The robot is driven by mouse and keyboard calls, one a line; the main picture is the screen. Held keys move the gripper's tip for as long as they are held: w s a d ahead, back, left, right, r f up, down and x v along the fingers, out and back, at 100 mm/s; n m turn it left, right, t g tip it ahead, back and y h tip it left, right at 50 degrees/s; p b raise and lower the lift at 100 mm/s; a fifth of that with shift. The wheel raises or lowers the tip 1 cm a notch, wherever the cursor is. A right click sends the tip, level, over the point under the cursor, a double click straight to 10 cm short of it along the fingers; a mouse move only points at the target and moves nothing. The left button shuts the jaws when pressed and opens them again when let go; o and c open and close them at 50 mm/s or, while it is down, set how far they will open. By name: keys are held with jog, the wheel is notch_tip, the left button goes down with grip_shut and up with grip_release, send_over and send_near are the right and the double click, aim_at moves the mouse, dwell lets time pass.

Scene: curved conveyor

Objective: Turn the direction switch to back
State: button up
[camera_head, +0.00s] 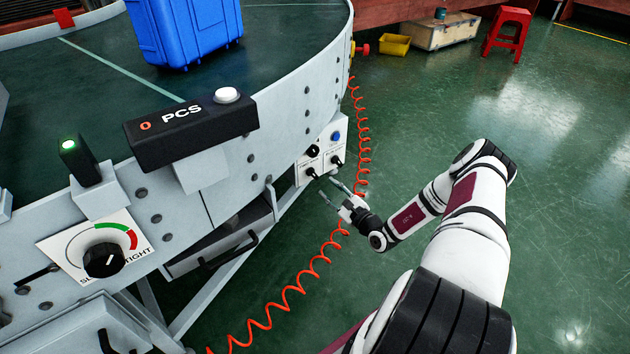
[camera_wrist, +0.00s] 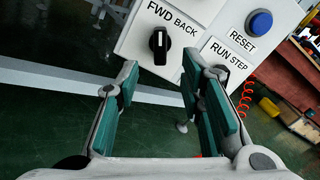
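The direction switch (camera_wrist: 160,43) is a black knob under the printed words FWD BACK on a white panel (camera_wrist: 127,42). Its white mark points straight up in the wrist view, toward FWD. In the head view the switch (camera_head: 311,172) is small, at the panel's lower left. My gripper (camera_wrist: 160,62) is open and empty, its two green-padded fingers spread with the knob between and just beyond their tips. I see no contact with it. In the head view my gripper (camera_head: 327,187) is just in front of the panel.
A blue RESET button (camera_wrist: 260,22) is at the upper right, and the RUN STEP switch is partly hidden by my right finger. A coiled orange cable (camera_head: 295,285) hangs beside the conveyor. A dark drawer with a handle (camera_head: 232,251) lies left of the panel.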

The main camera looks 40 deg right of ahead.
aim_at(316, 177)
jog(key=w+b, duration=0.3)
jog(key=w, duration=0.5)
jog(key=shift+w+a, duration=0.15)
jog(key=shift+w, duration=0.05)
grip_shut()
